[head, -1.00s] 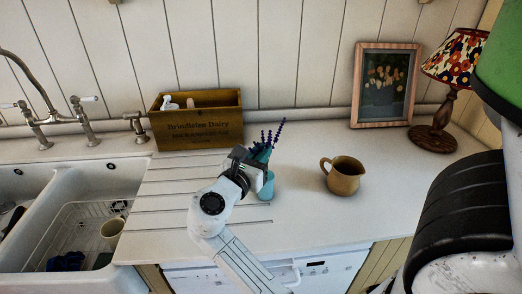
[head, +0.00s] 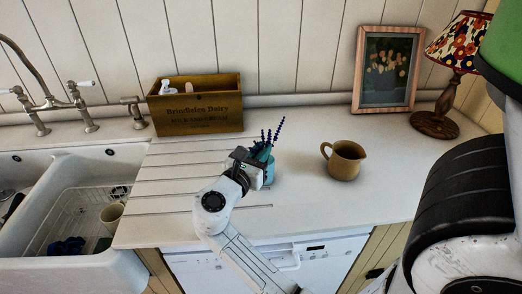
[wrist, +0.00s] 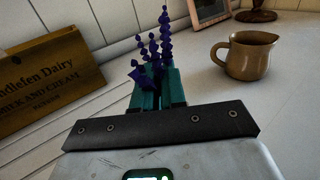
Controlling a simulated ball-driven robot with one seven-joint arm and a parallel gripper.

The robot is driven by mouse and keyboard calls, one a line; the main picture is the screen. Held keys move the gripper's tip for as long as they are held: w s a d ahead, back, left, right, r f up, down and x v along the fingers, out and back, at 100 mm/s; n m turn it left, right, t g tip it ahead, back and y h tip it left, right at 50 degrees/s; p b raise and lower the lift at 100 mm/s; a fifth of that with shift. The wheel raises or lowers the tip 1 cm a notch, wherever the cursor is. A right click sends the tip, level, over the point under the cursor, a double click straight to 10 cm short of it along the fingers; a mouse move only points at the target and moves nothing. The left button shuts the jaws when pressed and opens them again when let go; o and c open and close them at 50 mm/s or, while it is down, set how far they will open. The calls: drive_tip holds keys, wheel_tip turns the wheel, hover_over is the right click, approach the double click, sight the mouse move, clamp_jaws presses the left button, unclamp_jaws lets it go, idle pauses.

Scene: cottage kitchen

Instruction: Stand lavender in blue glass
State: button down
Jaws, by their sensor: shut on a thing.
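The lavender (head: 276,131), with purple flower spikes, stands up from my gripper (head: 262,155). In the wrist view the flowers (wrist: 154,48) rise just beyond the two teal fingers of my gripper (wrist: 158,88), which is shut on the lavender. The lavender leans slightly right in the head view. The blue glass (head: 269,176) stands on the counter directly below and behind my gripper, which covers part of it. The glass rim and the lower stems are hidden, so I cannot tell whether the stems are inside the glass.
A brown jug (head: 345,162) stands right of the glass. A wooden dairy box (head: 196,122) stands behind left, and a framed picture (head: 412,70) and lamp (head: 436,122) behind right. The sink (head: 40,205) is at left. Counter between glass and jug is clear.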

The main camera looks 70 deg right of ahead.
drive_tip(key=c, duration=1.1)
unclamp_jaws()
drive_tip(key=b+v, duration=0.1)
drive_tip(key=v, duration=1)
